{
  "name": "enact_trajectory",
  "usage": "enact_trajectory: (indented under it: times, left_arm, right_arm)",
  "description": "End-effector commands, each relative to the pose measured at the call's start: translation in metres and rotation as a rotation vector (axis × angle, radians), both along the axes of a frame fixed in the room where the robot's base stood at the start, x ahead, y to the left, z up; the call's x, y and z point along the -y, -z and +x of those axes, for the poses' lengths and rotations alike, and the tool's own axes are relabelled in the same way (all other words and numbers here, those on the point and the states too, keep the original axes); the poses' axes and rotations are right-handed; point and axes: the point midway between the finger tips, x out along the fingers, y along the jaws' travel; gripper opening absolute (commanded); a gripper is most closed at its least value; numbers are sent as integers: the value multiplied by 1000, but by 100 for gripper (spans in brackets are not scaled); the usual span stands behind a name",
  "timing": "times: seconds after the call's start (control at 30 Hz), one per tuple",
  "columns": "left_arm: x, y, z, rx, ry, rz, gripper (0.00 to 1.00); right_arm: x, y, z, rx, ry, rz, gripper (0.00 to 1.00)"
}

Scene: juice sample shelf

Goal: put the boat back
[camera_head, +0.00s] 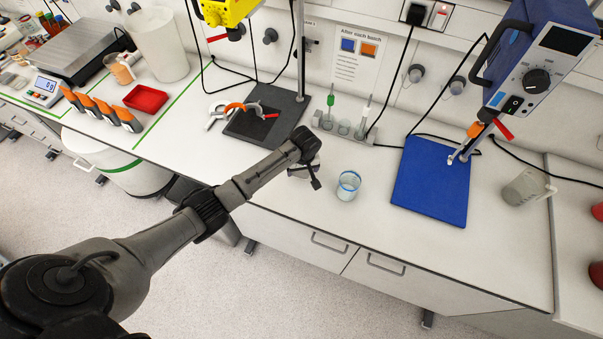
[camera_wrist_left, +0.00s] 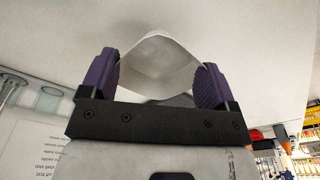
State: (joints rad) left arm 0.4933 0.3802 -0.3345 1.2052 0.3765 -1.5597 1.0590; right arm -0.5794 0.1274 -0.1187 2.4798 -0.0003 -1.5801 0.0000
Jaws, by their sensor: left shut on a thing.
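My left gripper (camera_head: 308,168) is above the white bench (camera_head: 262,195), left of a small glass beaker. In the left wrist view, the purple fingers of my left gripper (camera_wrist_left: 160,78) are shut on a thin white weighing boat (camera_wrist_left: 162,58). The boat is squeezed between them, and its sides bow into a folded shape. In the head view the boat is mostly hidden by the gripper. Only a pale part shows beneath it, and I cannot tell whether it touches the bench. My right gripper is not in view.
The glass beaker (camera_head: 348,185) stands just right of my gripper. A blue plate (camera_head: 431,181) with a stand is farther right, beside a grey jug (camera_head: 524,188). A black stand base (camera_head: 268,117) is behind. A red tray (camera_head: 146,99) and balance (camera_head: 45,88) are left.

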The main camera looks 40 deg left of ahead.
Motion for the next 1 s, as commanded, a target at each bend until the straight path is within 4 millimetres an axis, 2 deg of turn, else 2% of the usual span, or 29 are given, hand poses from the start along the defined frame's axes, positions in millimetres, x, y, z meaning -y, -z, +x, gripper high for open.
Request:
enact_trajectory:
  times: [0.2,0.3,0.77,0.8,1.0]
  left_arm:
    - [0,27,0,-3,-1,0,59]
    - [0,34,0,-1,0,0,59]
    - [0,40,0,-1,-1,-1,59]
    - [0,40,0,0,-1,0,84]
    - [0,39,0,0,0,0,100]
  right_arm:
    - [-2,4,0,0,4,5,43]
    - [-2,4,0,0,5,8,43]
    - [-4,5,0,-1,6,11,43]
    - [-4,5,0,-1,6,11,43]
    - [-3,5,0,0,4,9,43]
